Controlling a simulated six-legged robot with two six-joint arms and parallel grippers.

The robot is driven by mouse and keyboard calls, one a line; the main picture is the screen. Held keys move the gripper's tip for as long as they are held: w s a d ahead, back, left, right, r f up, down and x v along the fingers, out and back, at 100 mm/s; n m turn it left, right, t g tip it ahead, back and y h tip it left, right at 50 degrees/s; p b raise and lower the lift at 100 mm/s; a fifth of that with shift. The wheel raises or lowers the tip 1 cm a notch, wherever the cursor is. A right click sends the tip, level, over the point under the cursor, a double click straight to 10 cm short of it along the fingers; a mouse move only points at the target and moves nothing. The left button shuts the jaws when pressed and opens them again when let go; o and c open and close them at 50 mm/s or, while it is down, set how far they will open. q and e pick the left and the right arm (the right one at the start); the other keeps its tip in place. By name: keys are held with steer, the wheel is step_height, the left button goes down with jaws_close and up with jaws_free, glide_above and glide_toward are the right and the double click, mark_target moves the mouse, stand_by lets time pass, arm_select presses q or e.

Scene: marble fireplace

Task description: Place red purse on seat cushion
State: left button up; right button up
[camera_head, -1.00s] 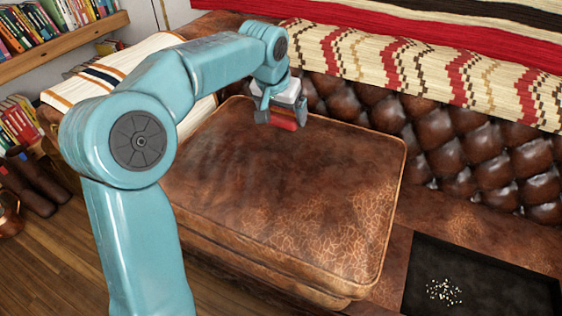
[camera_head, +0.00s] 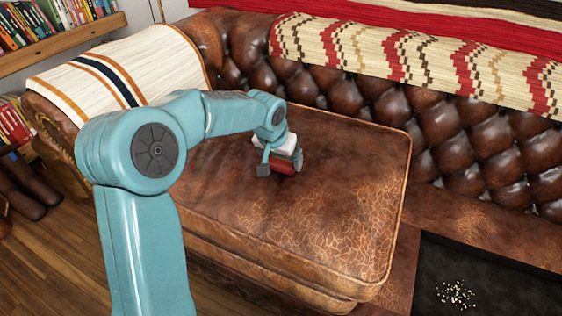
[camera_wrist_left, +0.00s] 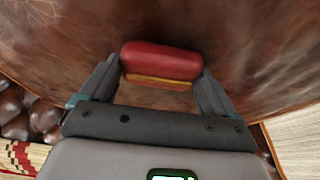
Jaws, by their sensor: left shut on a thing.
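The red purse (camera_head: 283,166) is a small red piece with a yellow-brown band, held between the fingers of my left gripper (camera_head: 279,166). It shows more clearly in the left wrist view (camera_wrist_left: 160,60), where the left gripper (camera_wrist_left: 160,82) has one finger at each end of it. The seat cushion (camera_head: 330,210) is a large brown leather block with piped edges. The purse is over the back-middle part of its top. I cannot tell whether the purse touches the leather. My right gripper is not in view.
A tufted leather sofa back (camera_head: 440,120) with a patterned blanket (camera_head: 420,62) stands behind the cushion. A striped cloth (camera_head: 120,75) covers the armrest at left. A dark recess with pale bits (camera_head: 480,285) lies at the right. The cushion's front and right are clear.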

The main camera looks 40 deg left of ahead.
arm_select(q)
steer(key=shift+r, duration=0.15)
steer(key=o, duration=0.8)
steer(key=shift+f, duration=0.2)
steer(key=shift+r, duration=0.4)
steer(key=p+v, duration=0.4)
steer(key=v, duration=0.7)
steer(key=shift+s+d+r, duration=0.1)
steer(key=shift+s+r, duration=0.15)
steer(key=shift+s, duration=0.05)
